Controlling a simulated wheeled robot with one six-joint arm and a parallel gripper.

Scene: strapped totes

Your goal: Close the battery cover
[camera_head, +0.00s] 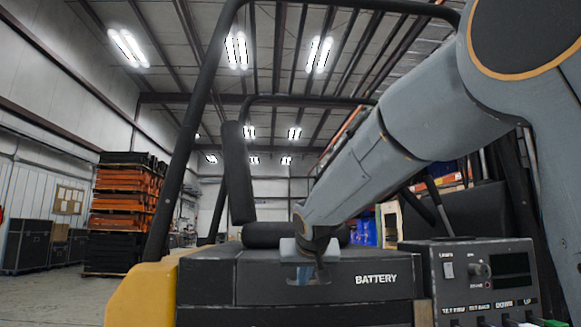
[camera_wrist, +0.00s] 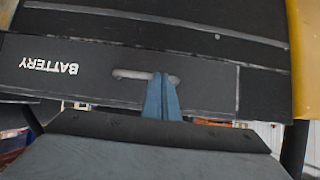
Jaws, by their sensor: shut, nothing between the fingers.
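The battery cover (camera_head: 395,293) is a dark grey panel with white "BATTERY" lettering on its front face, low in the middle of the head view. It looks level there, with a dark seam below it; I cannot tell whether it is fully seated. In the wrist view the cover (camera_wrist: 210,92) shows its lettering upside down and a pale handle slot (camera_wrist: 130,74). My gripper (camera_head: 306,274) is in front of the cover's face, left of the lettering. Its blue fingers (camera_wrist: 163,78) are together and empty, overlapping the right part of the slot. Contact is unclear.
A control box (camera_head: 470,270) with switches and a dark screen stands right of the cover. A yellow body panel (camera_head: 155,290) is at its left. Black frame bars (camera_head: 190,130) and a seat back (camera_head: 238,170) rise behind. Orange and black stacked totes (camera_head: 122,210) stand far left.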

